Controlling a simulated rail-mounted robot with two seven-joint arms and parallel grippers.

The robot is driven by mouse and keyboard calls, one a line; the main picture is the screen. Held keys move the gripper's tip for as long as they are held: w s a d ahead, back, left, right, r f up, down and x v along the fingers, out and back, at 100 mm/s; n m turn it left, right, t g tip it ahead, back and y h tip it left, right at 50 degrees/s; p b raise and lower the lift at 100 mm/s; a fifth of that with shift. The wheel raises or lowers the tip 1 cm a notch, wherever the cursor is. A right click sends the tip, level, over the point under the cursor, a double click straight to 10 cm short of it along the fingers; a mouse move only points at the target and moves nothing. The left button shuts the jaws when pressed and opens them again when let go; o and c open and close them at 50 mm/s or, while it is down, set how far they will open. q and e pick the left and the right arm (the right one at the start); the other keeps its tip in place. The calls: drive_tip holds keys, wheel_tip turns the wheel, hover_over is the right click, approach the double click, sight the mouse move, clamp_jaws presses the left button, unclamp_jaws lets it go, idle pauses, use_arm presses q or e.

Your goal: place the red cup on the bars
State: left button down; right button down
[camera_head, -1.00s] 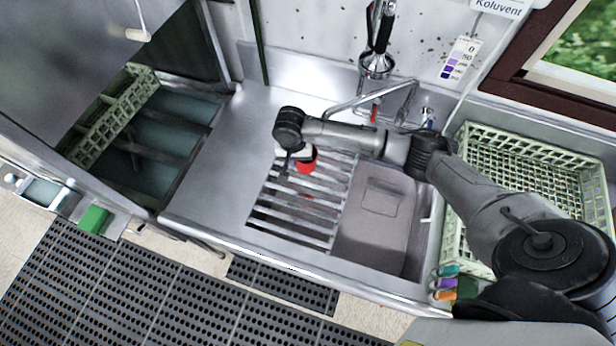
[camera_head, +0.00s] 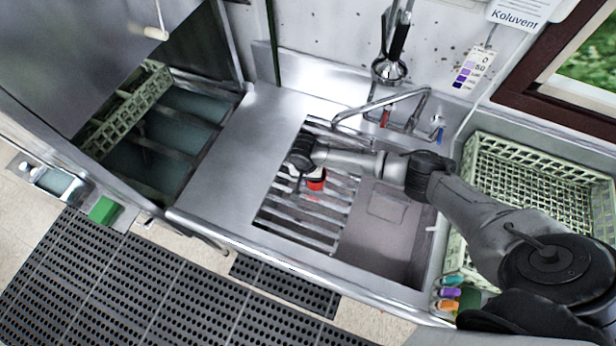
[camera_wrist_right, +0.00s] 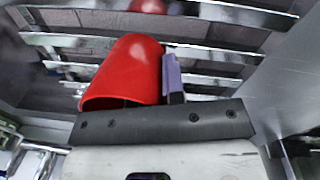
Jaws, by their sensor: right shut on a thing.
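The red cup (camera_head: 316,184) is held over the metal bars (camera_head: 297,226) of the sink, towards their far half. My right gripper (camera_head: 308,177) points down at the bars and is shut on the cup. In the right wrist view the cup (camera_wrist_right: 128,70) has its rim towards the gripper, with one finger (camera_wrist_right: 172,78) along its right side; the other finger is hidden. The bars (camera_wrist_right: 225,55) run behind the cup. I cannot tell whether the cup touches them. My left gripper is not in view.
A green crate (camera_head: 470,200) stands on the right. The open sink basin (camera_head: 385,235) lies right of the bars, with a tap (camera_head: 385,103) behind. Bare steel counter (camera_head: 225,165) is clear to the left. Another green rack (camera_head: 125,122) sits inside the open machine at left. A red patch shows below the cup.

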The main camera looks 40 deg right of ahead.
drive_tip(key=shift+f, duration=0.15)
drive_tip(key=c, duration=1.2)
unclamp_jaws()
